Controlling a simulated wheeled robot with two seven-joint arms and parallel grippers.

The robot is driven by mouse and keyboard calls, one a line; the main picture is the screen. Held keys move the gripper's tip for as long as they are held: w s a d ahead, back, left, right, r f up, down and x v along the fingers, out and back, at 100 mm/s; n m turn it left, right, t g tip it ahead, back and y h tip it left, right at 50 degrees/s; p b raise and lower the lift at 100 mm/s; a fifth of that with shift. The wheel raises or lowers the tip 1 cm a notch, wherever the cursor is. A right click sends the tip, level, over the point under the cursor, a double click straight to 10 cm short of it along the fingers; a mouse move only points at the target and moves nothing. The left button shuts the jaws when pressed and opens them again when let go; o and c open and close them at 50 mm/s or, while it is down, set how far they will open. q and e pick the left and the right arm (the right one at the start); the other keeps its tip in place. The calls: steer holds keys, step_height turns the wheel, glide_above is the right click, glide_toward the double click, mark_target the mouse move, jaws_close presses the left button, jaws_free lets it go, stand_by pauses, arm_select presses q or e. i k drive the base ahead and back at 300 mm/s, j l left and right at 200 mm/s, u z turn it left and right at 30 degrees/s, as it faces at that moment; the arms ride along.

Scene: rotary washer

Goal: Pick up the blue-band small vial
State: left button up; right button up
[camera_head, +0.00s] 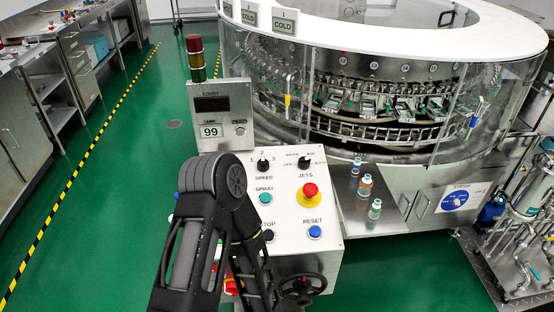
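Three small vials stand upright in a line on the steel ledge (342,203) at the front of the washer. The farthest vial (357,165) seems to carry a blue band, though it is very small here. The middle vial (365,185) has an orange-red band. The nearest vial (375,209) looks teal or green. A black arm of mine rises from the bottom, left of centre, in front of the control panel. I see no gripper fingers on it. Neither gripper shows, and no vial is being held.
The control panel (288,196) with knobs and buttons stands left of the ledge, with a handwheel (303,288) below. The round washer (380,90) with clear guards rises behind the vials. A pipework cart (530,220) is at right. Green floor (390,280) lies open in front.

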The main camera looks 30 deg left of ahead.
mark_target(357, 164)
steer(key=i+l+u, duration=0.1)
steer(key=l+u, duration=0.15)
steer(key=u, duration=0.15)
steer(key=l+u, duration=0.35)
steer(key=i+l+u, duration=0.1)
steer(key=u, duration=0.3)
steer(key=l+u, duration=0.4)
steer(key=l, duration=0.45)
steer(key=k+l+u, duration=0.15)
steer(key=l, duration=0.7)
steer(key=k+u, duration=0.05)
